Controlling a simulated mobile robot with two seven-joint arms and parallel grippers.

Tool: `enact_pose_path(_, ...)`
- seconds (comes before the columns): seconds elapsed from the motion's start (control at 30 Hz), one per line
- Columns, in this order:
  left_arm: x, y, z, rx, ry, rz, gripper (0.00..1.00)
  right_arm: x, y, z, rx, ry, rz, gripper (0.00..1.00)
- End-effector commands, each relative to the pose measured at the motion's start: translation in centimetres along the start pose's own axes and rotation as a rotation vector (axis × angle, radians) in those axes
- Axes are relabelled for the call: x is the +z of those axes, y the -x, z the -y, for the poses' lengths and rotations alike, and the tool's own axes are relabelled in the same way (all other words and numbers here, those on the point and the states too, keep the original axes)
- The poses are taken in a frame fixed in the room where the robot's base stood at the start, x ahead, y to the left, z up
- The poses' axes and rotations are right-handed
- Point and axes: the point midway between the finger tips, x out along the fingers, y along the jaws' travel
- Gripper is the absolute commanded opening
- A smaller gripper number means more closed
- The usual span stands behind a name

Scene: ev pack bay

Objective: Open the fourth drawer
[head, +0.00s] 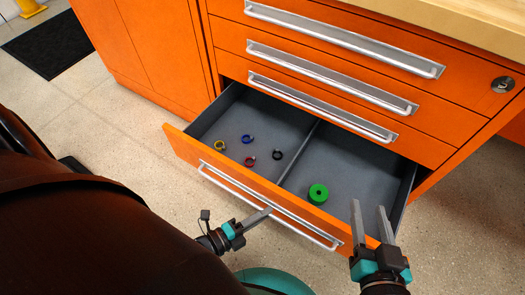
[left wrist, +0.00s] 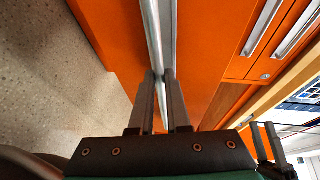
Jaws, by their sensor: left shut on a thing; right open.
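The fourth drawer (head: 345,238) of the orange cabinet stands pulled out, with its grey inside in view. Its long silver bar handle (head: 240,190) runs across the front. My left gripper (head: 268,212) is at this handle, and in the left wrist view its two fingers (left wrist: 158,78) are shut on the handle bar (left wrist: 155,35). My right gripper (head: 370,205) is open and empty, in front of the right part of the drawer, with its fingers apart.
A green roll (head: 318,194) lies in the drawer's right compartment; several small coloured rings, such as a yellow one (head: 219,146), lie in the left. Three shut drawers with silver handles (head: 330,75) are above, under a wooden worktop (head: 480,25).

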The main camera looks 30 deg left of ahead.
Motion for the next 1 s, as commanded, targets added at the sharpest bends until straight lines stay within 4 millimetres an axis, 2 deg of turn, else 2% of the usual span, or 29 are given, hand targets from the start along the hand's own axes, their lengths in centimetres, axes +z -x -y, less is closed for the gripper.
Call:
enact_pose_path(0.17,0.2,-0.01,0.06,-0.002,0.0,0.005,0.0,0.02,0.0,0.04,-0.001,0.001,0.001,0.5)
enact_pose_path(0.2,0.2,-0.02,0.06,-0.001,0.0,0.005,0.18,0.03,0.0,0.04,-0.001,0.001,0.001,0.5)
enact_pose_path(0.43,0.11,-0.03,0.04,-0.001,0.0,0.003,0.44,0.03,0.0,0.06,-0.002,0.001,0.001,0.5)
enact_pose_path(1.0,0.03,0.39,0.0,0.001,0.001,0.002,0.45,0.01,0.03,0.04,-0.001,0.003,0.008,0.5)
